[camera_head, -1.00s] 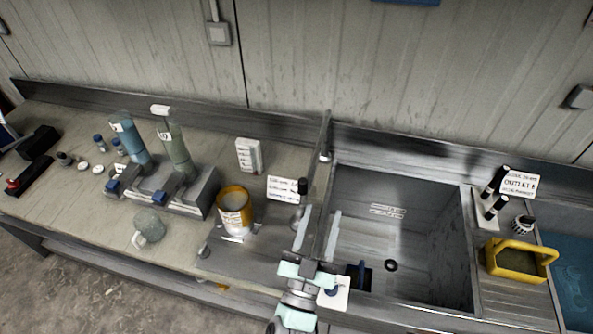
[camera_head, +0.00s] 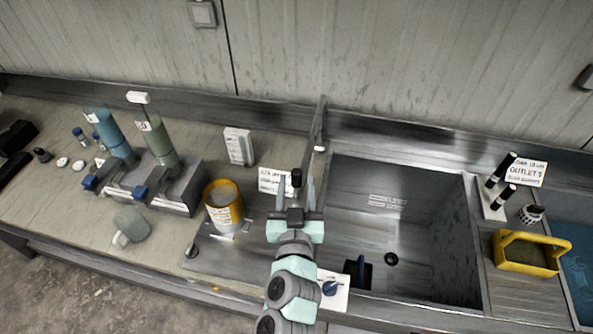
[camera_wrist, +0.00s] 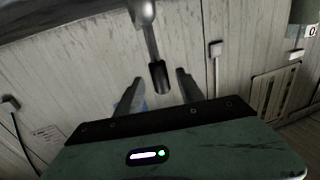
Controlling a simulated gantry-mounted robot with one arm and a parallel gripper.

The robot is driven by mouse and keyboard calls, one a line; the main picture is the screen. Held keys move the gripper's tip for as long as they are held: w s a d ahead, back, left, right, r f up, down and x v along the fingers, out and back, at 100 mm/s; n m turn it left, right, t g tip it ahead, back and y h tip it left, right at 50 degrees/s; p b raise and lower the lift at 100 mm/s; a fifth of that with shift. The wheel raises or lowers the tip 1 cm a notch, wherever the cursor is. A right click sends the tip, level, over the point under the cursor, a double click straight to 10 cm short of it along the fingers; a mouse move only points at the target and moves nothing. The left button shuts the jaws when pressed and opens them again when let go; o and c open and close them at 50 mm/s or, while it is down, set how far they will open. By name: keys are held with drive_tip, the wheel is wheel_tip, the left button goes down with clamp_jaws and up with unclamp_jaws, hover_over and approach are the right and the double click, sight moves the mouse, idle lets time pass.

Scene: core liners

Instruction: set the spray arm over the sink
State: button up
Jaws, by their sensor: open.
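An upright metal rod with a black grip (camera_head: 296,177) stands at the left side of the sink (camera_head: 435,235); it seems to belong to the spray arm. In the wrist view the black grip (camera_wrist: 159,77) shows with its metal rod and a round joint, in front of my fingers. My gripper (camera_head: 297,192) is open, its two fingers pointing toward the wall, one on each side of the grip in the picture. The wrist view shows my gripper (camera_wrist: 158,92) empty, with no visible contact. My gripper hides the rod's lower part in the head view.
A tall metal post (camera_head: 319,130) stands at the sink's back left corner. A yellow pot (camera_head: 223,205) and a white label card (camera_head: 272,181) are close on the left. A yellow carrier (camera_head: 530,252) is right of the sink. The sink's interior is mostly clear.

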drive_tip(key=shift+w+d+p, duration=0.1)
drive_tip(key=shift+w+p, duration=0.3)
drive_tip(key=shift+w, duration=2.35)
clamp_jaws()
